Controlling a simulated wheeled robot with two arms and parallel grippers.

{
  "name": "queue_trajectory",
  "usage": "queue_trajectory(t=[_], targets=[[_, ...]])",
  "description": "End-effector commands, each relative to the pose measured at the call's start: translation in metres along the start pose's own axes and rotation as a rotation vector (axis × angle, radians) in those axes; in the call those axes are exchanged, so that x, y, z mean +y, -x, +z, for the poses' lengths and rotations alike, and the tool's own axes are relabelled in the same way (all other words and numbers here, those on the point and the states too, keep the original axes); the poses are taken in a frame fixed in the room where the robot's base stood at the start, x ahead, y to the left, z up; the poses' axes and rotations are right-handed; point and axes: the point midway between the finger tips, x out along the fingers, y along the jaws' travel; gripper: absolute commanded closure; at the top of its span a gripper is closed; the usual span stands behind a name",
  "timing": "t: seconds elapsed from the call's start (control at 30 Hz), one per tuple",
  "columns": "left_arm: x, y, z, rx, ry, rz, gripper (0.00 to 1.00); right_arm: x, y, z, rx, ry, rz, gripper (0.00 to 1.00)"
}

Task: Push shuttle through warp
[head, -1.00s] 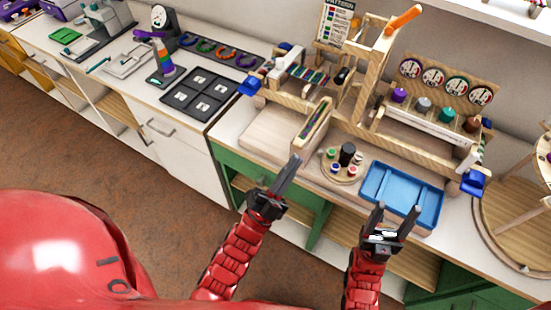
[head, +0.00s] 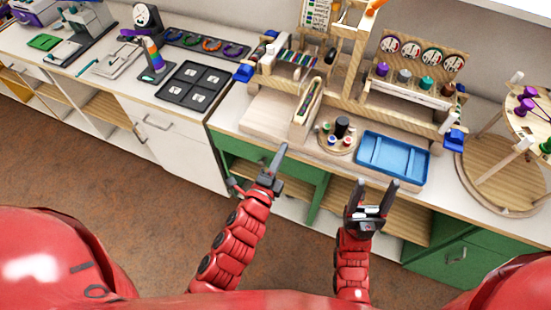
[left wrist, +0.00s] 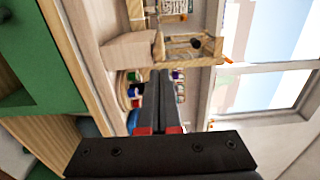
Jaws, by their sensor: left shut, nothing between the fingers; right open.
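A wooden loom (head: 345,75) stands on the counter at the back, with striped warp threads (head: 298,58) at its left part. A narrow wooden holder (head: 308,103) with coloured thread in it, perhaps the shuttle, sits in front of the loom. My left gripper (head: 279,160) is shut and empty, in front of the counter edge and apart from the loom. Its closed fingers show in the left wrist view (left wrist: 158,100), pointing toward the loom. My right gripper (head: 378,195) is open and empty, in front of the counter below the blue tray.
A blue tray (head: 420,172) and a round board (head: 324,143) with small spools lie on the counter. A round wooden stand (head: 510,195) is at the right. A black tray (head: 190,105) lies left.

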Motion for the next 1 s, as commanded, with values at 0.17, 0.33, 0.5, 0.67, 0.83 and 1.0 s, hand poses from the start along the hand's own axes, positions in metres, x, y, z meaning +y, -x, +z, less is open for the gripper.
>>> queue_trajectory(t=[0.17,0.33,0.5,0.67,0.83,1.0], targets=[[-0.005,-0.038,0.0,0.0,0.002,-0.001,1.0,0.001,-0.019,-0.003,0.0,0.0,0.0,0.37],[-0.005,-0.061,0.0,0.001,0.003,-0.003,1.0,0.002,-0.03,-0.005,0.0,0.0,0.0,0.37],[-0.001,-0.073,0.0,0.0,0.002,0.002,1.0,0.002,-0.034,-0.006,0.0,0.0,0.0,0.37],[0.0,-0.077,-0.001,0.001,0.002,0.001,1.0,0.002,-0.035,-0.006,0.0,0.0,0.0,0.37],[0.0,-0.077,-0.001,0.002,0.002,0.0,1.0,0.002,-0.035,-0.006,0.0,0.0,0.0,0.37],[0.001,-0.08,-0.001,0.003,0.001,-0.002,1.0,0.002,-0.033,-0.006,0.0,0.0,0.0,0.37]])
